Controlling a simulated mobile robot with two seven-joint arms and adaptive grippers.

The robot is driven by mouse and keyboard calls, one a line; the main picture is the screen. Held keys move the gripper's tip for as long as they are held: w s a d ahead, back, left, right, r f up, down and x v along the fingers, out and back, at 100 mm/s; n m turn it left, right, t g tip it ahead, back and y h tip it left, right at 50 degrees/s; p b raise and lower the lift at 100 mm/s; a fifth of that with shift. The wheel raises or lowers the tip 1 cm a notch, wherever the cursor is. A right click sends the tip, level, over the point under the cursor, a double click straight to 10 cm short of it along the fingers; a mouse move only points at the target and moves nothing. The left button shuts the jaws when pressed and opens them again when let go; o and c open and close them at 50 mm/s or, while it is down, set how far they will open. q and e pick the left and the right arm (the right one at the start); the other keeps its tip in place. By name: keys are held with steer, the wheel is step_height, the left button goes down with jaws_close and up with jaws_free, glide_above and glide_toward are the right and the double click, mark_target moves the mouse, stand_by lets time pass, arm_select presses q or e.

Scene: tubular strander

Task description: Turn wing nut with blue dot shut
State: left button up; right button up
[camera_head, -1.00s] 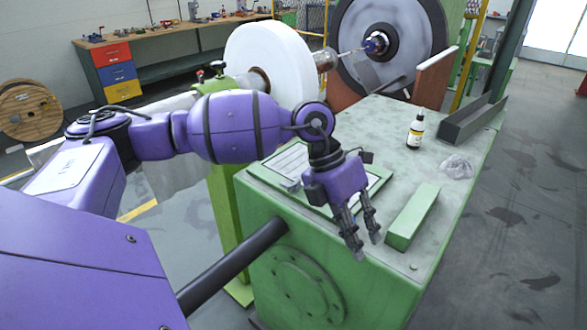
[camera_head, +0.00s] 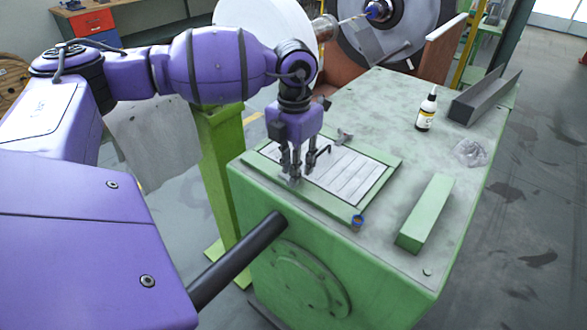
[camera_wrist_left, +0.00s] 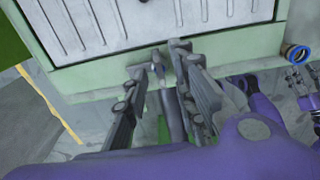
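A framed panel (camera_head: 342,172) with white slats lies on the green machine top. My left gripper (camera_head: 296,181) points down at the panel's near left edge. In the left wrist view its fingers (camera_wrist_left: 160,62) are apart, with a small grey piece, perhaps a wing nut (camera_wrist_left: 157,70), between the tips; I cannot tell whether they touch it. Another grey wing-shaped piece (camera_head: 345,136) is at the panel's far edge. A small round piece with a blue ring (camera_head: 357,221) is at the near right corner; it also shows in the left wrist view (camera_wrist_left: 297,53). No blue dot is clear on either grey piece.
A green block (camera_head: 425,212) lies right of the panel. A bottle (camera_head: 427,108), a clear crumpled item (camera_head: 470,152) and a grey channel (camera_head: 485,97) are farther back. Grey fingers, seemingly my right gripper's (camera_wrist_left: 300,80), show at the left wrist view's right edge.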

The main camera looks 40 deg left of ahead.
arm_select(q)
steer(key=shift+f, duration=0.65)
arm_select(e)
steer(key=shift+w+a+r, duration=0.2)
steer(key=shift+w+a, duration=0.15)
steer(key=shift+w, duration=0.05)
arm_select(q)
jaws_close()
